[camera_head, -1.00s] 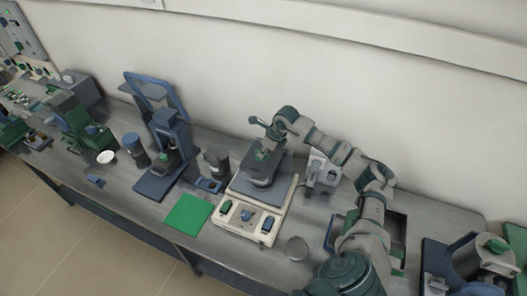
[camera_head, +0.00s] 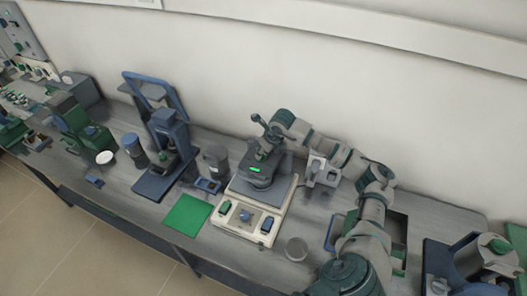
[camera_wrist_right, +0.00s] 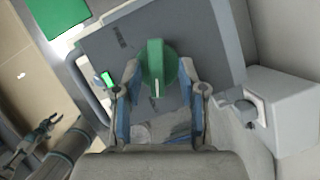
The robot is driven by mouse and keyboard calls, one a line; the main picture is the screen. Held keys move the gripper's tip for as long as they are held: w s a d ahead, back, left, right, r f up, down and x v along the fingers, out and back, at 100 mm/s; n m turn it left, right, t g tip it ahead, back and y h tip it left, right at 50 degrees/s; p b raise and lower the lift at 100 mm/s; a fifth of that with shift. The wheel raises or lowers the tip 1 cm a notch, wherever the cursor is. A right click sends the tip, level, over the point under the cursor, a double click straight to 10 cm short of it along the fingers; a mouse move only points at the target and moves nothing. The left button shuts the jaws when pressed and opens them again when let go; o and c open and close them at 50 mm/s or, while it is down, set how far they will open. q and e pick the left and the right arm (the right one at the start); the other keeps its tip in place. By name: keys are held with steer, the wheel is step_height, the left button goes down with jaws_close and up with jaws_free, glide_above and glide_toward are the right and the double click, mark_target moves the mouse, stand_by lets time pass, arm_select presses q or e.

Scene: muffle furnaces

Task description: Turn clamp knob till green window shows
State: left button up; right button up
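The clamp knob is a round green disc with a raised bar (camera_wrist_right: 155,66), on a dark grey plate in the right wrist view. A bright green window (camera_wrist_right: 108,78) shows to its left; it also glows in the head view (camera_head: 256,169), on the dark round body on the bench unit. My right gripper (camera_wrist_right: 159,72) has one finger on each side of the knob, fingers apart, with the bar between them. In the head view it (camera_head: 263,153) covers the knob from above. My left gripper (camera_wrist_right: 38,138) appears at the lower left of the wrist view, its fingers apart and empty.
The cream base (camera_head: 250,222) with buttons carries the clamp unit. A green mat (camera_head: 188,216) lies to its left, and a blue press stand (camera_head: 168,150) beyond. A white box with a knob (camera_wrist_right: 280,110) stands close by. A round grey lid (camera_head: 297,248) lies in front.

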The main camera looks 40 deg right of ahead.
steer(key=shift+r, duration=0.1)
steer(key=v, duration=1.1)
steer(key=shift+s+r, duration=0.2)
steer(key=shift+r, duration=0.05)
steer(key=shift+d, duration=0.1)
